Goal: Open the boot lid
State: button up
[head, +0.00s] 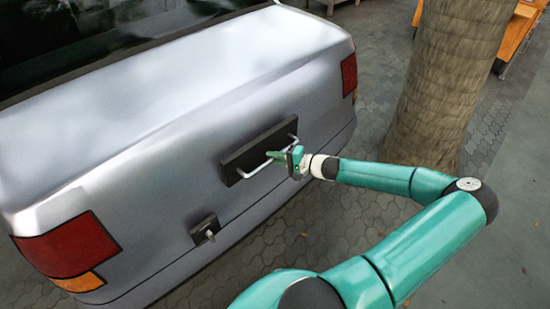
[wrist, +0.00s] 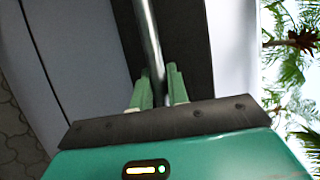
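The boot lid (head: 150,150) is the silver rear panel of the car and looks closed in the head view. A silver bar handle (head: 262,168) stands out from a black plate (head: 243,158) on it. My gripper (head: 275,157) is at the upper right part of this handle. In the wrist view, the bar (wrist: 150,40) runs between the two green fingers of my gripper (wrist: 158,88). The fingers are close together and appear shut on the bar, one on each side. The fingertip contact is partly hidden.
A small black latch-like fitting (head: 205,230) sits lower left on the car. Red tail lights (head: 68,245) flank the rear. A tree trunk (head: 445,80) stands close behind my arm at right. Paved ground (head: 365,220) lies clear beside the car.

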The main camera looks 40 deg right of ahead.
grip_shut()
jog(key=shift+r, duration=0.15)
